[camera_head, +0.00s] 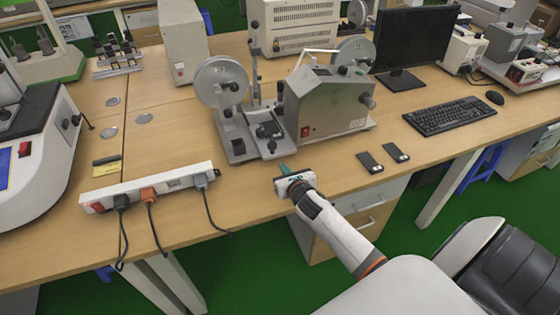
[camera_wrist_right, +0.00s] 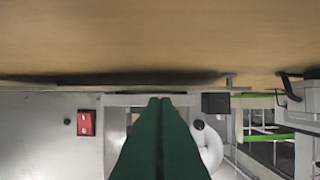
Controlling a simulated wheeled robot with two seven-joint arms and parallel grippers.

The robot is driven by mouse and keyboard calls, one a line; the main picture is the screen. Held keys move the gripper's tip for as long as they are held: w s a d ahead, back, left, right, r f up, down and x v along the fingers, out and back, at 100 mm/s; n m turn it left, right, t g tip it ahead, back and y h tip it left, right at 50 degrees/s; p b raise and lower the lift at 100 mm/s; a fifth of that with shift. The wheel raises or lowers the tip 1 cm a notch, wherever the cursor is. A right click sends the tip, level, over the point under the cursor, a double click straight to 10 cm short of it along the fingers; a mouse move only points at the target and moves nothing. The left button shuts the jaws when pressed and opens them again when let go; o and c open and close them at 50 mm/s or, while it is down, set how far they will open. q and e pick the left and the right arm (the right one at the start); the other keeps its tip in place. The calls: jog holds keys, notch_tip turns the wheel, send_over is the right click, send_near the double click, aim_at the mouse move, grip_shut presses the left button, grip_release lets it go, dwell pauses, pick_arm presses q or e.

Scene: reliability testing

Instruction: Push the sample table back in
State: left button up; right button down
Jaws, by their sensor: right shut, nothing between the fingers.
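The grey test machine (camera_head: 335,105) stands on the wooden desk, with two reels and a red switch. Its sample table appears to be the low platform with dark fittings (camera_head: 268,133) on the left front side; I cannot tell how far out it sits. My right gripper (camera_head: 284,169) is at the desk's front edge, in front of that platform and apart from it. Its green fingers (camera_wrist_right: 160,105) are shut and empty, pointing at the machine. The right wrist view looks upside down, with the red switch (camera_wrist_right: 86,123) at left. My left gripper is not in view.
A white power strip (camera_head: 150,187) with plugged cables lies left of my right gripper. Two dark phones (camera_head: 370,162) lie to the right, near a keyboard (camera_head: 450,115) and monitor (camera_head: 415,40). A white device (camera_head: 40,150) stands far left.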

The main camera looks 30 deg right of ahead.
aim_at(277, 156)
jog(key=shift+w+d, duration=0.25)
jog(key=shift+w, duration=0.8)
jog(key=shift+w+d, duration=0.2)
jog(key=shift+w, duration=0.8)
jog(key=shift+w+f, duration=0.1)
